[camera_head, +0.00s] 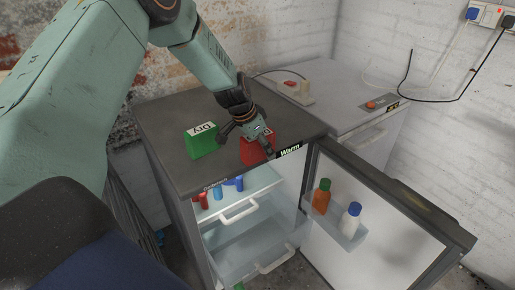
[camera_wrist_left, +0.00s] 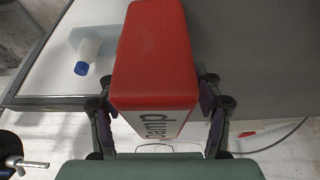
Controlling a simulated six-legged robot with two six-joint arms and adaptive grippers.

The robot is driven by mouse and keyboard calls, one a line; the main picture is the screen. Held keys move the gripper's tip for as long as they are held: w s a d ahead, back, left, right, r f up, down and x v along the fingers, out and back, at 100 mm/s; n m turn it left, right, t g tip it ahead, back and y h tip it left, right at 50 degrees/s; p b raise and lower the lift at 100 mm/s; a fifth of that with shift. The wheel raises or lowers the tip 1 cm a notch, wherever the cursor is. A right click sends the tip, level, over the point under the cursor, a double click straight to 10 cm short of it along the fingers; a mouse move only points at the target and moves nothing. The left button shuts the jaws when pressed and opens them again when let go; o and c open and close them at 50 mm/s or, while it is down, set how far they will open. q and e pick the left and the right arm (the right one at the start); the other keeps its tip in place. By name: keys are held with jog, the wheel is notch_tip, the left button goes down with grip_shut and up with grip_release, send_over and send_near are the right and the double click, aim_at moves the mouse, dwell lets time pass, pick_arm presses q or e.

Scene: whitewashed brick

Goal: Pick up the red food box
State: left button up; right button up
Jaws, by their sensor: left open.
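The red food box (camera_head: 256,152) stands on the dark top of the fridge, near its front edge, partly hidden by my left gripper (camera_head: 248,138). In the left wrist view the red box (camera_wrist_left: 155,55) fills the middle, with a white label on its near face that reads like "Damp". My left gripper (camera_wrist_left: 158,112) is open there, with one finger on each side of the box. A narrow gap seems to show beside the fingers; contact is not clear. My right gripper is not in view.
A green box (camera_head: 202,141) labelled "Dry" stands left of the red one on the fridge top (camera_head: 170,118). The fridge door (camera_head: 380,215) hangs open at right, with bottles on its shelf (camera_head: 338,226). A grey cabinet (camera_head: 345,105) stands behind; cables hang on the wall.

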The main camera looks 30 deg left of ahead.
pick_arm(q)
jog(key=shift+d+r, duration=0.2)
jog(key=shift+f, duration=0.1)
jog(key=shift+a+f, duration=0.1)
jog(key=shift+f, duration=0.1)
jog(key=shift+b, duration=0.3)
jog(key=shift+c, duration=0.4)
grip_shut()
dwell(0.3)
